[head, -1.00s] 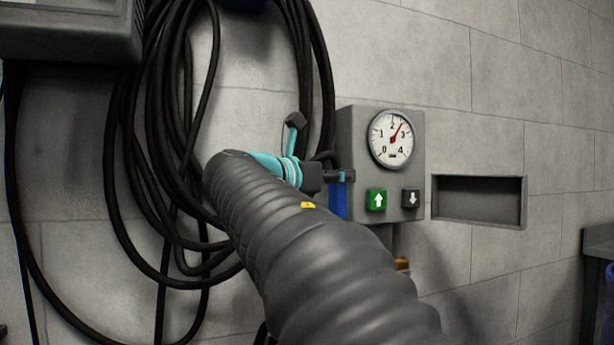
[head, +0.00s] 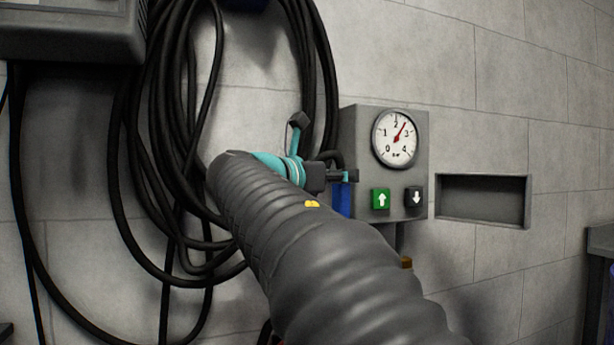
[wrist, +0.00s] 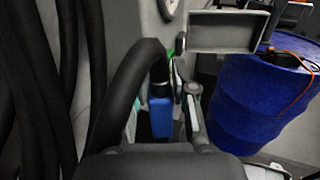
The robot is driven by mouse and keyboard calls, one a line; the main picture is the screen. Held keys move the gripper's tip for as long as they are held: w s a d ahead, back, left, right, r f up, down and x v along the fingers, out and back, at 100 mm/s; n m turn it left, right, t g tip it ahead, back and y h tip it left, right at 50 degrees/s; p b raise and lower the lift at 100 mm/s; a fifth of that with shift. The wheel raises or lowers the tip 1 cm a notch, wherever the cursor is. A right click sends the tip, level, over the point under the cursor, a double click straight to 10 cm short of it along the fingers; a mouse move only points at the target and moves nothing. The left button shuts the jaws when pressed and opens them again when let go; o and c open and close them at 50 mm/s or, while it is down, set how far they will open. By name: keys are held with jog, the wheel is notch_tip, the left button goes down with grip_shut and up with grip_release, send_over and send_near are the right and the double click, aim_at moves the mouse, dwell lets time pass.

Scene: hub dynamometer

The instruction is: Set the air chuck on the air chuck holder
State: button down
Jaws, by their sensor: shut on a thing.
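The air chuck (wrist: 161,116) shows in the wrist view as a blue body with a metal collar, hanging below a bent black hose. My gripper (wrist: 163,108) is shut on it, with a finger on either side. In the head view, my gripper (head: 347,176) is at the left edge of the grey gauge box, and the blue of the air chuck (head: 342,201) shows just below the fingers. I cannot make out the air chuck holder for certain; my arm and the hose hide part of this area.
The gauge box (head: 419,155) carries a dial and two arrow buttons. A wall recess (head: 484,201) is to its right. Coiled black hoses (head: 165,110) hang at the left, close to my arm. A blue barrel (wrist: 245,105) stands at the right in the wrist view.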

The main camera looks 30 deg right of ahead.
jog(key=shift+f+b, duration=0.35)
jog(key=shift+f, duration=0.25)
jog(key=c, duration=1.2)
grip_release()
jog(key=shift+a, duration=0.1)
jog(key=shift+s+a+p, duration=0.25)
jog(key=shift+a+p, duration=0.1)
jog(key=shift+a, duration=1.45)
jog(key=shift+s+a+p, duration=0.2)
jog(key=shift+a+p, duration=0.15)
jog(key=shift+a, duration=1.4)
jog(key=shift+s+a+p, duration=0.25)
jog(key=shift+a+p, duration=0.1)
jog(key=shift+a, duration=1.45)
